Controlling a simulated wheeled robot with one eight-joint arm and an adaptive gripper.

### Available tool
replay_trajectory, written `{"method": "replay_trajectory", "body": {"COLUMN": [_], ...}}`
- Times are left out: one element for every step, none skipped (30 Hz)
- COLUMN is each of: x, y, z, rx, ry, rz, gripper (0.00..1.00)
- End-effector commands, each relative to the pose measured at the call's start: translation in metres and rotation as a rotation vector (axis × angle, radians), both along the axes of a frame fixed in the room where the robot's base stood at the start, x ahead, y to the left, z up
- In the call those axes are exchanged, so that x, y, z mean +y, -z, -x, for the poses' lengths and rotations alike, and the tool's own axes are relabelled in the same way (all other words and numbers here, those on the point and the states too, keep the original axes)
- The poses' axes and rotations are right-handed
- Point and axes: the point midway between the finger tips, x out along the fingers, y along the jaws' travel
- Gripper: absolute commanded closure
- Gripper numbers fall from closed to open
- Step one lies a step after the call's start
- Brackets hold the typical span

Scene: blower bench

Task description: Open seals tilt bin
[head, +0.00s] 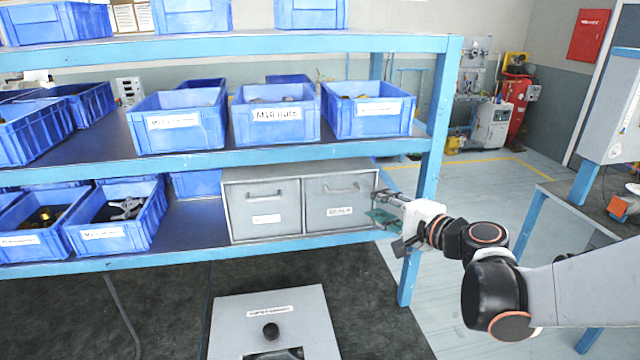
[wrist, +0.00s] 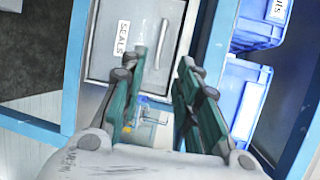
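Two grey tilt bins stand side by side on the lower shelf. The right one, the seals bin (head: 329,219), appears shut, with a bar handle (head: 342,188) high on its front. In the wrist view its grey front (wrist: 108,42) carries a sideways label reading SEALS (wrist: 122,36), and the handle (wrist: 162,42) shows beyond the fingertips. My gripper (head: 378,207) is just right of this bin in the head view. In the wrist view my gripper (wrist: 163,64) has its green fingers spread, with nothing held. Contact with the handle cannot be told.
The other grey bin (head: 262,222) is directly left. Blue bins (head: 368,118) fill the shelf above. A blue shelf post (head: 428,165) stands close behind my gripper. A grey box with a black knob (head: 271,312) is below the shelf.

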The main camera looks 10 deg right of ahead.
Motion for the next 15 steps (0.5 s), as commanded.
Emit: {"method": "replay_trajectory", "body": {"x": [0.005,0.008,0.011,0.013,0.016,0.018,0.021,0.023,0.026,0.028,0.030,0.033,0.034,0.036,0.038], "y": [0.003,0.004,0.005,0.006,0.007,0.009,0.010,0.011,0.012,0.013,0.014,0.016,0.016,0.017,0.018], "z": [-0.009,-0.015,-0.022,-0.028,-0.033,-0.041,-0.046,-0.051,-0.058,-0.063,-0.068,-0.074,-0.078,-0.082,-0.087], "rx": [0.001,0.001,0.000,-0.001,-0.001,-0.001,0.000,0.000,0.000,0.000,0.000,0.000,0.000,0.000,0.000], "ry": [-0.004,-0.005,-0.004,-0.005,-0.005,-0.004,-0.004,-0.005,-0.004,-0.004,-0.004,-0.004,-0.004,-0.003,-0.003], "rz": [0.001,0.000,0.000,0.001,0.001,0.001,0.001,0.001,0.001,0.001,0.001,0.003,0.003,0.002,0.002], "gripper": [0.70,0.70,0.70,0.70,0.70,0.70,0.70,0.70,0.70,0.70,0.70,0.70,0.70,0.70,0.70]}}
